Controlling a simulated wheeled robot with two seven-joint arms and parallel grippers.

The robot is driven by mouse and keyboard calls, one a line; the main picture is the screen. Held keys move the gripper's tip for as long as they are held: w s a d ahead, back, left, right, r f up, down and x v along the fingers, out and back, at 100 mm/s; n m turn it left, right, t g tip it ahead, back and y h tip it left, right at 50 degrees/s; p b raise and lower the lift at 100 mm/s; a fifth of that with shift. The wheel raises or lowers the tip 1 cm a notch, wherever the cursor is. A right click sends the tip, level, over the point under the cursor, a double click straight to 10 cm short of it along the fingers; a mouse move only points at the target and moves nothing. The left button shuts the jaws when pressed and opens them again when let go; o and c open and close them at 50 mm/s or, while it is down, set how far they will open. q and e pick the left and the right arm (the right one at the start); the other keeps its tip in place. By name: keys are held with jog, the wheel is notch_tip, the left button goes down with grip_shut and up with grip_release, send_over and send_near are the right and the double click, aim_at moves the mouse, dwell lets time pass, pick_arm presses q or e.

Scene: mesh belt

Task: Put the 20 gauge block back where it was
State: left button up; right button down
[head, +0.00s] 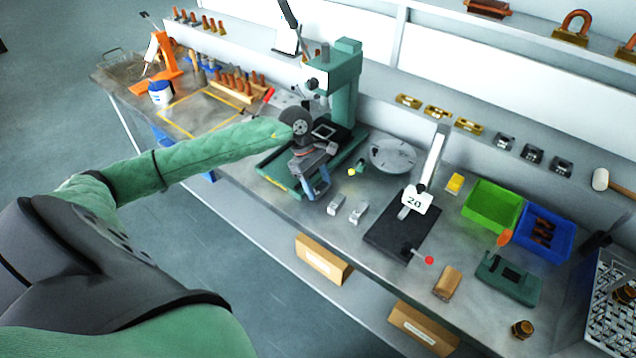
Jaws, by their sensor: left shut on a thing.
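My left gripper (320,190) reaches across from the left and is low over the bench in front of the green press. It is shut on a small block, probably the 20 gauge block, which the fingers mostly hide; I cannot read a marking on it or tell whether it touches the bench. Two small pale metal blocks, one nearer (336,204) and one farther right (357,212), lie just right of the gripper. My right gripper is not in view.
The green press (345,85) stands behind the gripper. A round grey plate (393,156) lies right of it. Green (492,207) and blue (548,232) bins and a green fixture (508,281) stand further right. The bench's front edge (285,222) is close below.

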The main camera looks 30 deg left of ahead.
pick_arm(q)
jog(key=shift+f, duration=0.55)
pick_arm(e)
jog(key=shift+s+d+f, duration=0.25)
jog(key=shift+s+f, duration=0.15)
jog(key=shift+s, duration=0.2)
pick_arm(q)
jog(key=shift+f, duration=0.15)
jog(key=o, duration=1.2)
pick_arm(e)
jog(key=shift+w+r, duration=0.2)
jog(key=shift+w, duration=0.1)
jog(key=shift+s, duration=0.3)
